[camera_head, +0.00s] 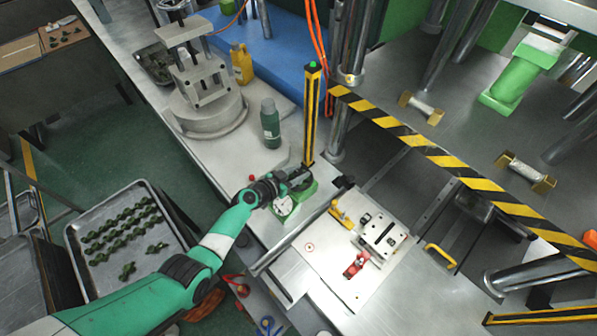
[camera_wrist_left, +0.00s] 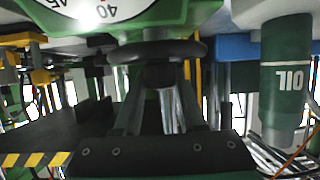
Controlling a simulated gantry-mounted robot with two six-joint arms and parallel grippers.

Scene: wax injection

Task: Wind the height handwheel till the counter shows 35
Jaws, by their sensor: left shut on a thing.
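The height handwheel is a black ring (camera_wrist_left: 150,50) under a green housing (camera_wrist_left: 185,18) in the left wrist view. My left gripper (camera_wrist_left: 165,75) is shut on the handwheel, its two dark fingers reaching up to the ring. In the head view my left gripper (camera_head: 282,182) is at the green housing beside the press, largely hiding the handwheel. A round white dial (camera_head: 283,205) faces up there, too small to read. In the left wrist view part of the dial (camera_wrist_left: 95,12) shows the figures 40 and 45; the full reading cannot be told. My right gripper is out of view.
A yellow-black post (camera_head: 311,115) stands just behind the handwheel. A green oil bottle (camera_head: 270,123) stands behind it to the left. A metal plate (camera_head: 335,270) with a mould and red and yellow clamps lies to the right. A tray (camera_head: 75,240) of green parts is at left.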

